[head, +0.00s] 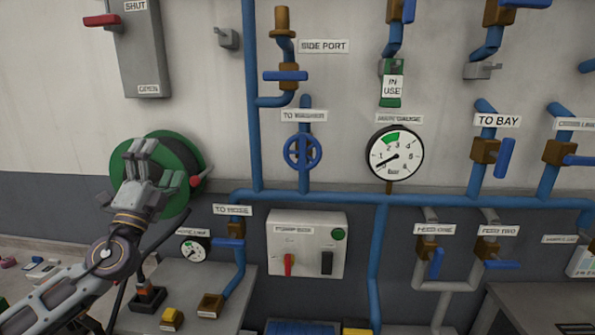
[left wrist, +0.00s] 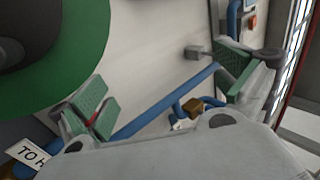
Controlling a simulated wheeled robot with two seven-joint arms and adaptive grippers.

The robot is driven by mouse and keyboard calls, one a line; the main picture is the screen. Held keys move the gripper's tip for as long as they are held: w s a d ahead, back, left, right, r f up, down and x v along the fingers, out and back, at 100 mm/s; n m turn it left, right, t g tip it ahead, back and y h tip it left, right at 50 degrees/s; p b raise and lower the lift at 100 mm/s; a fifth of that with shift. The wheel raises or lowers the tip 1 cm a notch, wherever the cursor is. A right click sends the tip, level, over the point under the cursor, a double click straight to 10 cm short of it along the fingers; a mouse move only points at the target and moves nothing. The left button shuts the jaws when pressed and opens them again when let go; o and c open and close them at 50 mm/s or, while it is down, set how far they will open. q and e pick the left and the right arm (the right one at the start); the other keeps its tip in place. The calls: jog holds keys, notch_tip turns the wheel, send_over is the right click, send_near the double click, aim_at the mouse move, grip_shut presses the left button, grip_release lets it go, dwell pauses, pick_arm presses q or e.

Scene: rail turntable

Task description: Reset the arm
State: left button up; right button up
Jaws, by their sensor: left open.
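My left gripper (head: 142,150) is raised at the left of the head view, fingertips up, in front of the green hose reel (head: 190,160) on the wall. Its jaws are apart and nothing shows between them. In the left wrist view, the two green-padded fingers of my left gripper (left wrist: 165,95) stand wide apart, with wall and a blue pipe beyond. The reel's green disc (left wrist: 85,75) fills the upper left there. I cannot tell whether the gripper touches the reel. My right gripper is out of view.
Blue pipes with valves run along the wall, with a pressure gauge (head: 395,154) and a pump box (head: 306,245). A grey box with a red lever (head: 103,20) hangs above the gripper. Below, a bench (head: 232,312) holds small blocks and a smaller gauge (head: 194,249) stands near my forearm.

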pick_arm(q)
jog(key=s+f+n+g+y, duration=0.25)
jog(key=f+n+g, duration=0.2)
jog(key=f, duration=0.55)
jog(key=s+a+f+n+g+y, duration=0.1)
jog(key=s+f+n+g+y, duration=0.3)
jog(key=f, duration=0.7)
jog(key=f+n+g+y, duration=0.2)
jog(key=f+n, duration=0.4)
jog(key=f, duration=0.4)
jog(key=s+d+f+n+g+h, duration=0.1)
jog(key=s+d+f+g+h, duration=0.35)
jog(key=s+f, duration=0.6)
jog(key=s+d+f+n+g+h, duration=0.2)
jog(key=s+d+f+g, duration=0.45)
jog(key=s+f, duration=0.45)
notch_tip(320, 180, down, 28)
jog(key=s+g, duration=0.1)
jog(key=s, duration=0.1)
jog(key=s+a+f, duration=0.2)
jog(key=s+f, duration=1)
jog(key=s+a+f+g, duration=0.1)
jog(key=s+a+f, duration=0.2)
jog(key=s+f, duration=0.8)
jog(key=shift+s+f+y, duration=0.3)
jog(key=shift+s+f, duration=0.1)
jog(key=shift+s, duration=0.05)
